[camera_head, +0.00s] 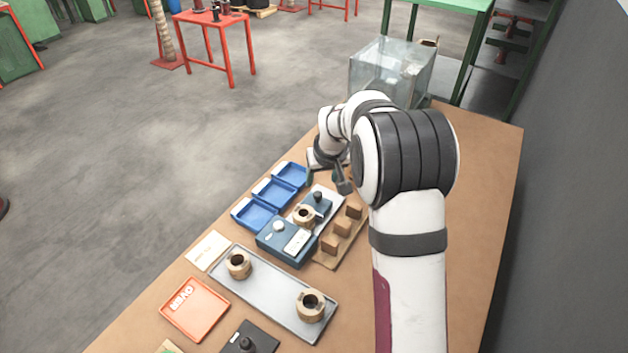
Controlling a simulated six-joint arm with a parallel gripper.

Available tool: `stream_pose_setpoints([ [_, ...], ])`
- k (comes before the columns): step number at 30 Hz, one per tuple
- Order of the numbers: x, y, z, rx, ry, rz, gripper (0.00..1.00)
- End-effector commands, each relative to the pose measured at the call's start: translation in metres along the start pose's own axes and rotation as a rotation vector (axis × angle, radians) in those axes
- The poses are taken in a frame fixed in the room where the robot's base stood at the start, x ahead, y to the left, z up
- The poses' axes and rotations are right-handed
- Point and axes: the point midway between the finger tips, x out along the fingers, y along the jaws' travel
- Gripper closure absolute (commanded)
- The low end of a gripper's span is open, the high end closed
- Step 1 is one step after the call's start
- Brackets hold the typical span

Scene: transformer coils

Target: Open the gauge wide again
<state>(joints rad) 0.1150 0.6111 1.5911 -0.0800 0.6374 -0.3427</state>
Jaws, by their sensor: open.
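What looks like the gauge is a dark blue device (270,244) with a pale round knob and a white label plate, in the middle of the bench. Behind it a smaller dark blue block (318,205) with a black knob stands on a pale base. A tan ring-shaped coil (304,215) sits between the two blue parts; whether they touch it cannot be told. My gripper (343,186) is open, above and just behind the block with the black knob. My arm comes in from the right, and its links hide part of the bench there.
Three blue trays (274,193) stand to the left. A wooden rack (327,261) with brown blocks stands to the right. A grey tray (265,291) with two coils, an orange tray (194,310) and a black pad (236,342) are nearer. A glass box (365,75) stands at the back.

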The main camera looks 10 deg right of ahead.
Motion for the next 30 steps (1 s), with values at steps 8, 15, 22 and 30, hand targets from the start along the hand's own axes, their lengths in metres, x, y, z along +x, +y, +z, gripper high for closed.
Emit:
stream_pose_setpoints([
  [8, 0.075, 0.0, 0.001, 0.001, -0.002, 0.0, 0.39],
  [15, 0.097, 0.0, 0.001, 0.001, -0.001, 0.0, 0.39],
  [22, 0.097, 0.0, 0.0, 0.002, -0.001, 0.0, 0.39],
  [30, 0.097, 0.0, 0.001, 0.002, -0.001, 0.0, 0.85],
])
